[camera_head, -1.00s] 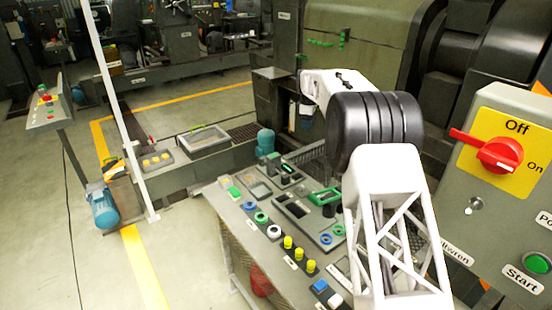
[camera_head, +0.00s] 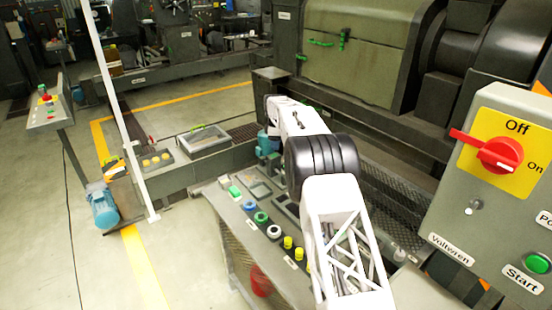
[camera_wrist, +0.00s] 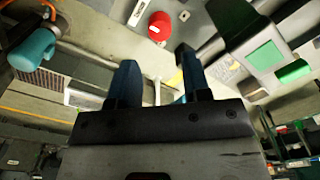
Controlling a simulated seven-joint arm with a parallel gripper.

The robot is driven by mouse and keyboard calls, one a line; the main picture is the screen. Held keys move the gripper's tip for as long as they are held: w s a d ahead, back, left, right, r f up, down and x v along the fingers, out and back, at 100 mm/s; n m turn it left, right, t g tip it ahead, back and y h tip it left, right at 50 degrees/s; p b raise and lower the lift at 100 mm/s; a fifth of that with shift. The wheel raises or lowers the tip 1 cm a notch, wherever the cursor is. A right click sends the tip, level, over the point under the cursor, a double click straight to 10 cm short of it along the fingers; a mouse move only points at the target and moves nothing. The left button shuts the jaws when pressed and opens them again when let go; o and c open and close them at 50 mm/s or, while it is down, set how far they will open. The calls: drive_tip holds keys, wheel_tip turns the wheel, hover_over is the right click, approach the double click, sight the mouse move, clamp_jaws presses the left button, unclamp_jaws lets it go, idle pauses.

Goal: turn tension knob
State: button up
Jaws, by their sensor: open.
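No knob can be read as the tension knob. The console (camera_head: 225,208) carries a blue-ringed knob (camera_head: 248,206), a green-ringed knob (camera_head: 261,218), a white-ringed knob (camera_head: 273,232) and yellow knobs (camera_head: 288,242). My arm covers the console's right part. In the wrist view my gripper (camera_wrist: 157,75) has its two blue fingers apart with nothing held between them. A red round part (camera_wrist: 159,26) with a pale label lies beyond the fingertips, apart from them.
A panel with a red Off/On switch (camera_head: 500,155) and green Start button (camera_head: 537,264) stands at right. A white post (camera_head: 115,110) rises at left. A teal motor (camera_head: 103,207) stands on the floor. Open floor lies left of the console.

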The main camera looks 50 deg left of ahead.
drive_tip(key=shift+f, duration=0.2)
drive_tip(key=shift+f, duration=3.7)
drive_tip(key=shift+c, duration=0.2)
drive_tip(key=c, duration=0.6)
